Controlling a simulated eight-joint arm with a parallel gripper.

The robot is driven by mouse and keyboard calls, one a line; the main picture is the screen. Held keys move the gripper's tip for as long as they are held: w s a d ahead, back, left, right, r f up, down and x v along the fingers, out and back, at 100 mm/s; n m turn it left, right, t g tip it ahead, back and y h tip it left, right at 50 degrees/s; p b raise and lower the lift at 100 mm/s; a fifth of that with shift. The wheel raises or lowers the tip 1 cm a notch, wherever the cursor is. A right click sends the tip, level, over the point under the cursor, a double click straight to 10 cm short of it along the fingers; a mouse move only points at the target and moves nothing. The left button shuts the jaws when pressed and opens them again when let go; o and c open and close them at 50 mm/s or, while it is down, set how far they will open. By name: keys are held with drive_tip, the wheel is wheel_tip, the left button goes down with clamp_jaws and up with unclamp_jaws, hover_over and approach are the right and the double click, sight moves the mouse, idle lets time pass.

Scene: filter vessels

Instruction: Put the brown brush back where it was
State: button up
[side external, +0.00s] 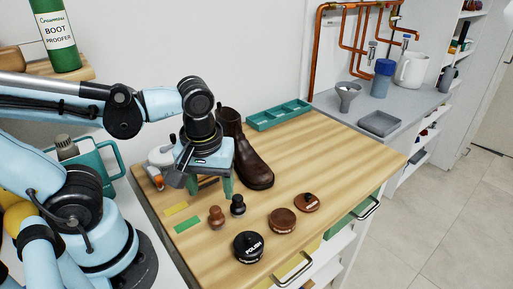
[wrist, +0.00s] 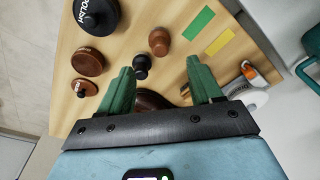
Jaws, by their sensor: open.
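The brown brush (side external: 216,216), a small dauber with a round knob, stands upright on the wooden worktop, beside the green strip (side external: 187,225). It also shows in the wrist view (wrist: 159,41), beyond my fingertips. A black brush (side external: 238,205) of like shape stands close to it, and also shows in the wrist view (wrist: 142,65). A yellow strip (side external: 176,208) lies behind the green one. My gripper (side external: 205,190) points down over the worktop, behind both brushes and beside the boot. Its green fingers are open, with nothing held between them (wrist: 158,66).
A dark brown boot (side external: 252,162) stands right of my gripper. A black polish tin (side external: 248,247), a brown tin (side external: 282,220) and a smaller brown one (side external: 306,202) lie near the front edge. A teal divided tray (side external: 279,115) is at the back. The worktop's right side is clear.

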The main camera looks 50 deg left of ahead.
drive_tip(key=w+a+r+m+t+h, duration=0.1)
drive_tip(key=w+a+r+m+t, duration=0.1)
drive_tip(key=w+m+t, duration=0.4)
drive_tip(key=w+r+m, duration=0.1)
drive_tip(key=m, duration=0.2)
drive_tip(key=shift+w+a+r, duration=0.2)
drive_tip(key=shift+w, duration=0.1)
